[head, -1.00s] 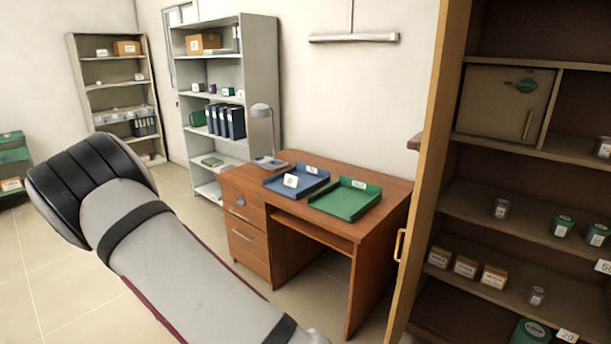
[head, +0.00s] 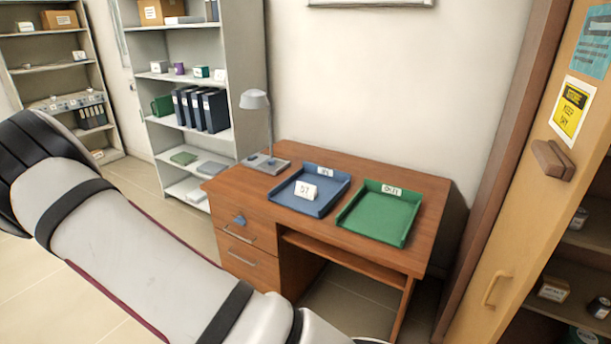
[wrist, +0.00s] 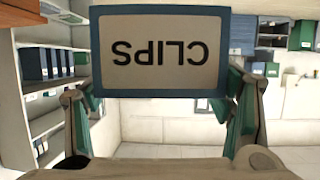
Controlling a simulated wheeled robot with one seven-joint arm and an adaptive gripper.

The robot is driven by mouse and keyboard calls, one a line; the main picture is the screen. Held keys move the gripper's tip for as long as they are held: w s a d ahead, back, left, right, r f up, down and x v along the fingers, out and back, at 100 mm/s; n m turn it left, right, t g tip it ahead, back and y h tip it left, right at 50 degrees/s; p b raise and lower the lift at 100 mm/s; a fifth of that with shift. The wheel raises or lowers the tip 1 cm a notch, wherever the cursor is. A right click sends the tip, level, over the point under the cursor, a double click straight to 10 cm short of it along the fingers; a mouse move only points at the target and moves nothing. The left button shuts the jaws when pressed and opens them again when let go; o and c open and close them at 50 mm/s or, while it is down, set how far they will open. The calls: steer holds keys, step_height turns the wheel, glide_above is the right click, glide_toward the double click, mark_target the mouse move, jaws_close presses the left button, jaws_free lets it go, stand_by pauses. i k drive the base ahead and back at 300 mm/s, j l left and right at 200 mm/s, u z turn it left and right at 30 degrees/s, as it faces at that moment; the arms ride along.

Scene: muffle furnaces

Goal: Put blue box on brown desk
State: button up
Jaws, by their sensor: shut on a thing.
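In the wrist view, my gripper (wrist: 160,100) is shut on a blue box (wrist: 222,50) with a pale label reading "CLIPS", upside down in the picture. The box fills the upper middle, with a finger at each side. The brown desk (head: 400,180) stands in the middle right of the head view, against the wall. On its top are a blue tray (head: 330,199) with a white card (head: 306,191) in it, a green tray (head: 375,220) and a grey lamp (head: 256,105). My gripper and the held box are out of the head view.
A grey shelf (head: 190,88) with binders stands left of the desk. An open cabinet door (head: 540,190) stands to its right, with cabinet shelves beyond. Bare desk top shows at the front left and along the right edge.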

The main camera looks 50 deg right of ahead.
mark_target(421, 242)
steer(key=i+z, duration=0.45)
steer(key=i+j+z, duration=0.4)
steer(key=l+z, duration=0.15)
steer(key=z, duration=1.3)
